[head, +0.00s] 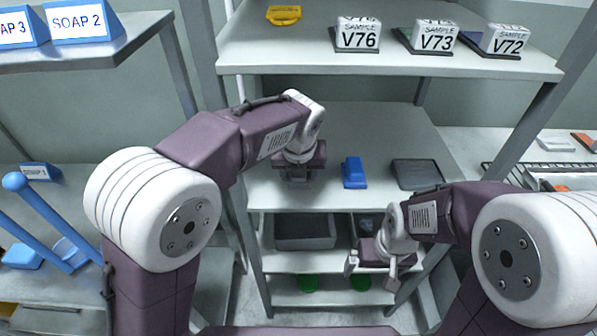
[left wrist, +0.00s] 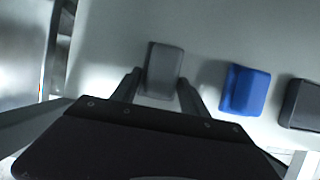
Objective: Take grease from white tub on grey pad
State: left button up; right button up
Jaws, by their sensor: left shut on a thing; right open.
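I cannot make out a white tub or grease in either view. In the left wrist view, a small grey block (left wrist: 164,70) sits between the two dark fingers of my left gripper (left wrist: 158,88), at the shelf surface. The gripper is shut on it. In the head view my left gripper (head: 297,175) is low over the middle shelf, and its own hand hides the block. A blue block (head: 354,173) stands just to its right, also in the left wrist view (left wrist: 245,90). My right gripper (head: 371,275) is open, in front of the lower shelves.
A dark grey tray (head: 416,174) lies right of the blue block. White sample boxes V76 (head: 357,36), V73 (head: 433,37) and V72 (head: 505,40) stand on dark pads above, with a yellow item (head: 284,14). A grey bin (head: 305,232) sits on the shelf below.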

pick_arm(q)
jog(key=shift+r+p, duration=0.3)
jog(key=shift+r, duration=0.3)
jog(key=shift+s+r, duration=0.1)
jog(key=shift+r, duration=0.2)
jog(key=s, duration=1.7)
jog(key=shift+s+f, duration=0.15)
jog(key=shift+s, duration=0.25)
